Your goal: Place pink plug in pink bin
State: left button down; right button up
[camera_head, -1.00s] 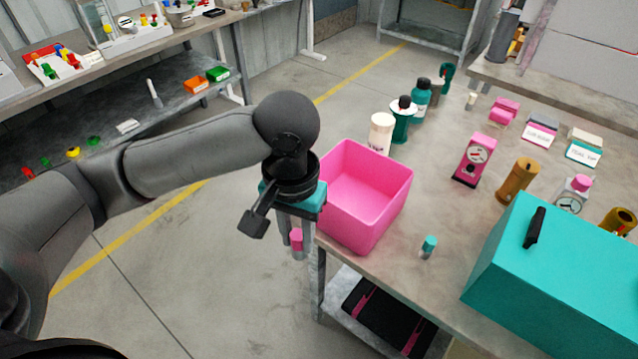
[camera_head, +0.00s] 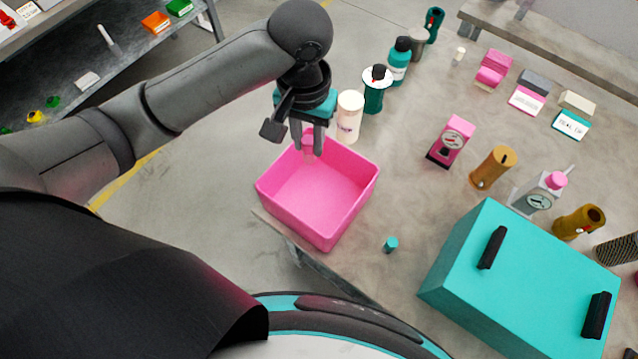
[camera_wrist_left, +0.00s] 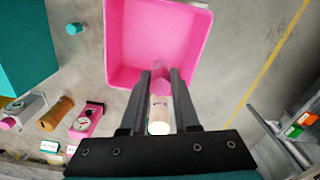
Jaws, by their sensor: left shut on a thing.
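The pink bin (camera_head: 318,232) sits open and empty-looking at the near left corner of the table; it also shows in the left wrist view (camera_wrist_left: 118,50). My left gripper (camera_head: 308,150) is shut on the pink plug (camera_head: 308,148), which hangs at the bin's far left edge, seemingly over its inside. In the left wrist view, the plug (camera_wrist_left: 161,72) sits between the fingers (camera_wrist_left: 162,85) against the pink bin. I cannot tell its exact height above the bin. My right gripper is not in view.
A cream bottle (camera_head: 349,116) and a teal-and-white pump part (camera_head: 374,90) stand just behind the bin. A large teal box (camera_head: 520,270) fills the near right.

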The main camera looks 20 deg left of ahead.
pick_arm(q)
jog(key=shift+d+r+p, duration=0.3)
jog(key=shift+r+p, duration=0.2)
jog(key=shift+d+r+p, duration=0.25)
jog(key=shift+r+p, duration=0.25)
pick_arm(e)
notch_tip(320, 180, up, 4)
pick_arm(q)
jog(key=b, duration=0.3)
send_over(318, 199)
notch_tip(318, 199, down, 20)
jog(key=shift+r, duration=0.1)
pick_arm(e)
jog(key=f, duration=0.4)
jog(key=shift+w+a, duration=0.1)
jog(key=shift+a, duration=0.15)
pick_arm(q)
jog(key=c, duration=0.7)
grip_release()
jog(key=shift+f, duration=0.2)
jog(key=shift+o, duration=0.2)
notch_tip(318, 199, up, 12)
jog(key=p, duration=0.2)
jog(key=shift+r, duration=0.2)
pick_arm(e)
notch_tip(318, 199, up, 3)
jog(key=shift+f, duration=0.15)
